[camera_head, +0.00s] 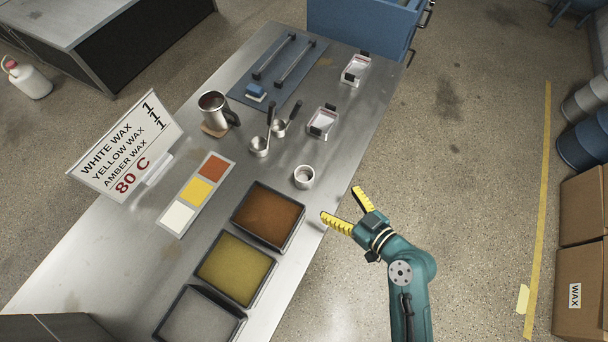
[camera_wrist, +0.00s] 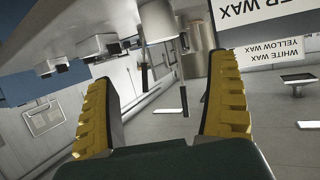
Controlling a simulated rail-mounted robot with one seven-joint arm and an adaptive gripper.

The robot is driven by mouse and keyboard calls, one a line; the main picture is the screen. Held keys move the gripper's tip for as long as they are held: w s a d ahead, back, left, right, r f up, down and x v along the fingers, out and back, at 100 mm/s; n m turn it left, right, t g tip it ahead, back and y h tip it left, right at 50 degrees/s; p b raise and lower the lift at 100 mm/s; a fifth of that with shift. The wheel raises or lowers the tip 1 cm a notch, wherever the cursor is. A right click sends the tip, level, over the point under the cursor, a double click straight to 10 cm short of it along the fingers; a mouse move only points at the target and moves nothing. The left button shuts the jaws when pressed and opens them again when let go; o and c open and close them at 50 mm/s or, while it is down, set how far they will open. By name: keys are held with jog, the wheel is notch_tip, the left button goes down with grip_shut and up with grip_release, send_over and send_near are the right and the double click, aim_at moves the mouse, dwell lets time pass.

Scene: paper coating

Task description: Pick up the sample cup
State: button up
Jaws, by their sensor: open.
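The small whitish sample cup (camera_head: 303,176) stands upright on the steel table near its right edge, with its open top showing. In the wrist view a pale cup (camera_wrist: 157,22) that appears to be it shows near the top, ahead of the fingers in an upside-down picture. My gripper (camera_head: 341,203) has yellow ridged fingers spread apart, with nothing between them. It is just off the table's right edge, to the lower right of the cup and apart from it. In the wrist view my gripper's fingers (camera_wrist: 162,80) stand wide on both sides.
Trays of amber (camera_head: 268,217), yellow (camera_head: 235,269) and white wax (camera_head: 198,318) line the near table. Two ladles (camera_head: 259,146), a steel mug (camera_head: 214,110) and a wax sign (camera_head: 125,147) stand beyond. Small clear-topped holders (camera_head: 322,122) sit farther back.

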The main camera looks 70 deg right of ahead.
send_near(299, 170)
jog(key=shift+p+x, duration=0.4)
jog(key=shift+x, duration=0.5)
jog(key=x, duration=0.6)
jog(key=shift+s+f, duration=0.15)
jog(key=shift+c, duration=0.3)
jog(key=c, duration=1.2)
